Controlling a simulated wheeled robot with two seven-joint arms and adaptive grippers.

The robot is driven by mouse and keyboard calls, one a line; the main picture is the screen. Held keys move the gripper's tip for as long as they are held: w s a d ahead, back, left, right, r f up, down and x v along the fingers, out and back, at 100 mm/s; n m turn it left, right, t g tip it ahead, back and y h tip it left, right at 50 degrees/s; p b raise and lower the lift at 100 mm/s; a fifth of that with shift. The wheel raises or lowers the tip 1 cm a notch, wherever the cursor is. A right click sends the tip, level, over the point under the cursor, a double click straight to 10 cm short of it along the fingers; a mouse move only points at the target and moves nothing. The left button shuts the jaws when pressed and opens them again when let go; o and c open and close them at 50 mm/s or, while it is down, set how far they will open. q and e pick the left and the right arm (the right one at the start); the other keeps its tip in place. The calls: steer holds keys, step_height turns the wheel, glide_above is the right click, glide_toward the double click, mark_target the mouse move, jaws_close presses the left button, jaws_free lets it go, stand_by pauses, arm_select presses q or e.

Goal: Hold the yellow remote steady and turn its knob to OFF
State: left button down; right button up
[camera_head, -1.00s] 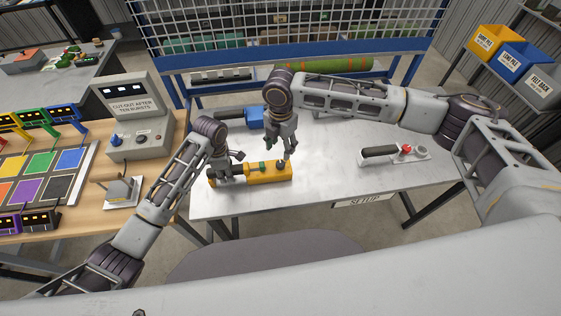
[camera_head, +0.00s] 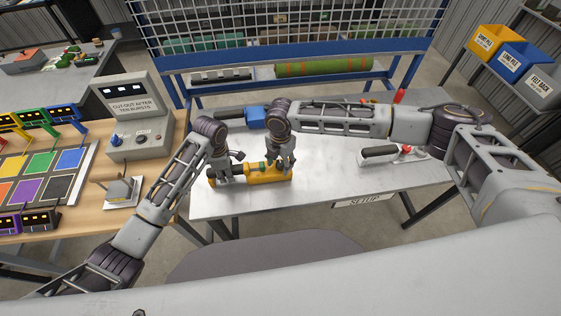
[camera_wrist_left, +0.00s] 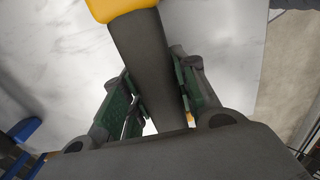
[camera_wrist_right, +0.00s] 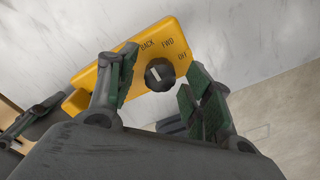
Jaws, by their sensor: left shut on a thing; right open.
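The yellow remote (camera_head: 262,179) lies on the white table. My left gripper (camera_head: 227,170) is shut on its dark grey handle (camera_wrist_left: 150,62) at the left end. In the right wrist view the remote (camera_wrist_right: 90,87) shows a round dark knob (camera_wrist_right: 160,75) with a pale mark. The labels BACK, FWD and OFF are printed beside the knob; I cannot tell for sure which one the mark points to. My right gripper (camera_head: 281,166) is open over the remote's right end. In its wrist view its fingers (camera_wrist_right: 160,68) stand on either side of the knob; contact is not clear.
A device with a red knob (camera_head: 406,150) lies at the right on the white table (camera_head: 330,178). A blue object (camera_head: 255,115) is behind my grippers. The wooden bench (camera_head: 160,155) with a grey control box is at the left. The table's front middle is clear.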

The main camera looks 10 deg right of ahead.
arm_select(q)
steer(key=shift+s+f, duration=0.2)
steer(key=shift+f, duration=0.05)
arm_select(e)
steer(key=shift+c, duration=0.2)
steer(key=c, duration=1)
